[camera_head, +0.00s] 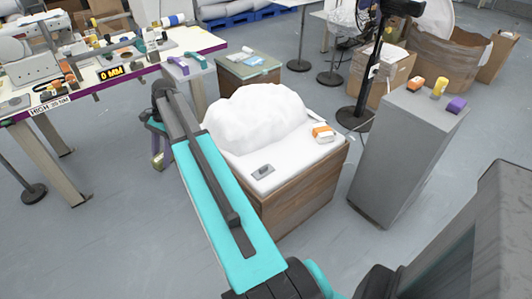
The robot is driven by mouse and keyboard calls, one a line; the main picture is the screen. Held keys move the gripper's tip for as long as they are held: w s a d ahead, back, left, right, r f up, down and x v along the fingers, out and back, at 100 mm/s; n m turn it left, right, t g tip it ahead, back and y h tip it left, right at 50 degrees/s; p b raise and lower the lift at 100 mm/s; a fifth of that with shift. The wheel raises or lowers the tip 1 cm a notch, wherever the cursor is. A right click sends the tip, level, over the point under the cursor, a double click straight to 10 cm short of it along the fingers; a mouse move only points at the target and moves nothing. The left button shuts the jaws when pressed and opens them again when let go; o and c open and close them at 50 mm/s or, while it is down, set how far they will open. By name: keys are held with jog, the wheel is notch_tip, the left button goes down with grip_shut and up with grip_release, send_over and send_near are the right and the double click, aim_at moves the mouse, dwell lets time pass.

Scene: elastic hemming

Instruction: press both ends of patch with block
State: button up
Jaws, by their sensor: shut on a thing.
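My gripper (159,158) hangs at the far end of my teal arm, left of the white-topped box and above the floor. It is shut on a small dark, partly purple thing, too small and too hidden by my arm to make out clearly. A small grey piece (263,170) lies flat on the front of the white top; I cannot tell whether it is the patch. An orange and white block (323,134) sits at the right of that top. Orange (414,84), yellow (439,88) and purple (456,105) blocks stand on a grey pedestal (385,150).
A large white heap (258,115) covers the back of the wooden box (305,190). A work table (125,70) with a sewing machine and many small items stands at the left. A black fan stand (357,115) and cardboard boxes (440,55) stand behind. Grey floor (95,235) is clear at the lower left.

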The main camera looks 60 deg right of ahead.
jog(key=s+d+f+m+t, duration=0.1)
jog(key=s+d+f+m, duration=0.3)
jog(key=s+d, duration=0.4)
jog(key=s+d+f+m+t+h, duration=0.1)
jog(key=s+d+f+m, duration=0.3)
jog(key=s+d, duration=0.4)
jog(key=s+d+f+m+t+h, duration=0.1)
jog(key=s+d+f+m, duration=0.4)
jog(key=d, duration=1.4)
jog(key=shift+s+d+f+t, duration=0.15)
jog(key=shift+s+t, duration=0.55)
jog(key=shift+s, duration=1.1)
jog(key=shift+r, duration=0.2)
jog(key=shift+s+f+p, duration=0.1)
jog(key=shift+f+p, duration=0.3)
jog(key=shift+f, duration=0.4)
jog(key=shift+f, duration=0.95)
jog(key=shift+r+p, duration=0.65)
jog(key=shift+r, duration=0.4)
